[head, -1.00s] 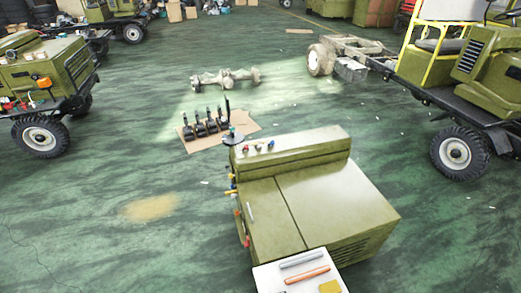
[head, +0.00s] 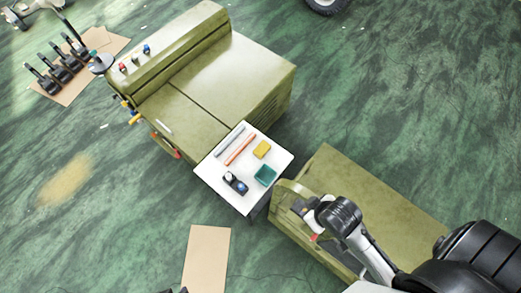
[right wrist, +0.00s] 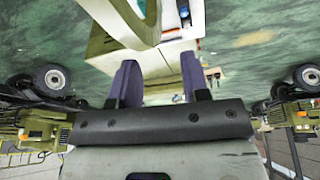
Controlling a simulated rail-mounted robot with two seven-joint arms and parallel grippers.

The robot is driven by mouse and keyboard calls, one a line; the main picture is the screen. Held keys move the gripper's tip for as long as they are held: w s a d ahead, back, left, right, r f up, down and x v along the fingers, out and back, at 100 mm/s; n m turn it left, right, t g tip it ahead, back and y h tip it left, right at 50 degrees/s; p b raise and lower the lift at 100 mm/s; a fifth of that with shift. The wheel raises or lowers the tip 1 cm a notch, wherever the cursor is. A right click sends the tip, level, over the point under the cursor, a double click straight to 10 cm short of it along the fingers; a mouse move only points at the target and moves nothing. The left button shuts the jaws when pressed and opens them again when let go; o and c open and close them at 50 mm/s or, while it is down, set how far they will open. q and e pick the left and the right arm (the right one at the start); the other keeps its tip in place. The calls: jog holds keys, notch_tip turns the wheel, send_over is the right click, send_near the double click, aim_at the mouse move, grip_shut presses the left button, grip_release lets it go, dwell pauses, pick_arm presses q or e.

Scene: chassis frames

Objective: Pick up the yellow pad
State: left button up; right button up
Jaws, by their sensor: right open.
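The yellow pad (head: 262,149) lies flat on a small white-topped table (head: 222,183) in the head view. Beside it on the table are a teal open box (head: 265,174), a dark blue and black item (head: 236,183), a grey stick (head: 230,141) and an orange stick (head: 240,149). My right gripper (head: 312,215) is to the lower right of the table, above an olive cabinet and apart from the pad. In the right wrist view its two fingers (right wrist: 158,85) are spread, with nothing between them. The pad cannot be made out there. My left gripper is not seen.
A large olive machine housing (head: 215,85) with coloured knobs stands against the table's upper left. A lower olive cabinet (head: 380,190) stands at the table's lower right, under my right arm. Cardboard sheets (head: 207,262) lie on the green floor.

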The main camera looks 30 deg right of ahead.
jog(key=shift+a, duration=0.1)
jog(key=o, duration=1.1)
jog(key=shift+c, duration=0.2)
